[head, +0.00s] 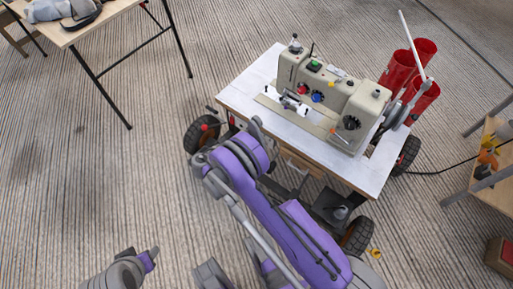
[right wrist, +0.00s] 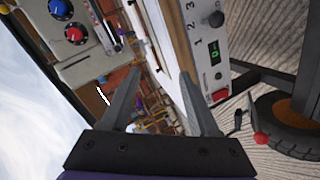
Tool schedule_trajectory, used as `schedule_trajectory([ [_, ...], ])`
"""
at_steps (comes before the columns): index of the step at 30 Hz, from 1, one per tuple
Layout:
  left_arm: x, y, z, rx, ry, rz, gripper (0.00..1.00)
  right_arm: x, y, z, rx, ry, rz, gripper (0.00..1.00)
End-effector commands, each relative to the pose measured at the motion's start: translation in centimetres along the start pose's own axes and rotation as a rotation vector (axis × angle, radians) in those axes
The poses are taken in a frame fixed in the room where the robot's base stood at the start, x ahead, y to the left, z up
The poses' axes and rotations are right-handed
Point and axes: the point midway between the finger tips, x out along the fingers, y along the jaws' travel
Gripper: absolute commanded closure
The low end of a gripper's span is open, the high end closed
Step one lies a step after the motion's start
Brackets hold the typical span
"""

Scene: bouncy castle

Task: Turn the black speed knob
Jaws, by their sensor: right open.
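In the right wrist view, a black knob (right wrist: 215,18) sits on a pale control panel at the upper right, beside the printed numbers 1, 2 and 3. In the head view the right arm reaches the table's near left side. Part of my left arm shows at the lower left; its jaw state is unclear.
A beige sewing machine (head: 341,99) with coloured knobs stands on a white wheeled table (head: 247,96). A folding table (head: 96,22) is at the upper left and a shelf (head: 490,190) at the right. The striped floor at left is clear.

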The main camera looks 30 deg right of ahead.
Motion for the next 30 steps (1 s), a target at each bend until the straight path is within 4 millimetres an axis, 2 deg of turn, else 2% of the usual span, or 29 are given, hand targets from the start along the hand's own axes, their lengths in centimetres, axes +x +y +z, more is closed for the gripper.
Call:
schedule_trajectory([
  [1, 1.7, 0.0, 0.5, 0.0, -0.005, 0.0, 0.5, 0.8, -3.5, 1.5, 0.005, 0.023, 0.042, 0.39],
  [3, 2.8, 0.0, 0.7, 0.0, -0.008, 0.0, 0.5, 1.3, -6.2, 3.1, 0.021, 0.057, 0.105, 0.39],
  [6, 4.0, 0.0, 1.0, 0.0, -0.011, 0.0, 0.5, 1.6, -9.1, 5.3, 0.044, 0.101, 0.179, 0.39],
  [10, 4.8, 0.0, 1.2, 0.0, -0.012, 0.0, 0.5, 1.6, -11.3, 7.4, 0.067, 0.142, 0.242, 0.39],
  [13, 5.1, 0.0, 1.2, 0.0, -0.013, 0.0, 0.5, 1.6, -12.0, 8.2, 0.078, 0.16, 0.267, 0.39],
  [17, 5.2, 0.0, 1.3, 0.0, -0.013, 0.0, 0.5, 2.2, -11.9, 8.4, 0.082, 0.166, 0.279, 0.39],
  [30, 6.3, 0.0, 1.5, 0.0, -0.012, 0.0, 0.5, 9.6, -9.7, 7.2, 0.081, 0.163, 0.277, 0.39],
])
